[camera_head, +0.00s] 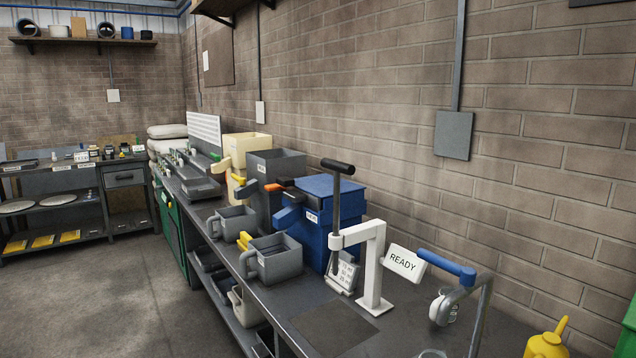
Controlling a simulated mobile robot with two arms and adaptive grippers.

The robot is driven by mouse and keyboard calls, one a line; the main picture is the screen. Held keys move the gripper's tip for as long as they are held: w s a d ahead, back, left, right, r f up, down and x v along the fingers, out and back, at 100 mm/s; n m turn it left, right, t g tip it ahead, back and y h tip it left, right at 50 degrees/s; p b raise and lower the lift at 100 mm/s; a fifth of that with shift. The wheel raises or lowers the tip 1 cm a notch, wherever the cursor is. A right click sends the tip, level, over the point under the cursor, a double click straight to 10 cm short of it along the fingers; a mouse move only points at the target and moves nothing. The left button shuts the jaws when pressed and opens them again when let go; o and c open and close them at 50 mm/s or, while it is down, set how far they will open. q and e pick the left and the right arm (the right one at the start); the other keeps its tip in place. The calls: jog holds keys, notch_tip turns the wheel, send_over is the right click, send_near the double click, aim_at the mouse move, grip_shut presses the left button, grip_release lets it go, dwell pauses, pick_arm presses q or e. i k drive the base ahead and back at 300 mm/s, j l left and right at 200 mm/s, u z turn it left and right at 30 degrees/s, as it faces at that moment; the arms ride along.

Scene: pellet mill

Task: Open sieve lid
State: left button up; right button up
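No part is clearly marked as a sieve, so I cannot tell for sure which lid is the sieve lid. A blue box (345,225) stands on the long dark bench, with a flat blue lid (330,187) that looks shut. Neither my left nor my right gripper is in this view.
On the bench (410,338) are two grey scoop-like boxes (275,262), a white post (376,270) holding a black T-handled rod, a READY sign (405,262) and a blue-topped grey bent tube (447,268). A yellow bottle (545,346) is at lower right. The floor at left is clear.

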aim_at(321, 186)
jog(key=i+j+z, duration=0.1)
jog(key=z, duration=0.3)
jog(key=j+z, duration=0.4)
jog(key=i+j+z, duration=0.1)
jog(key=j+z, duration=0.15)
jog(key=z, duration=0.15)
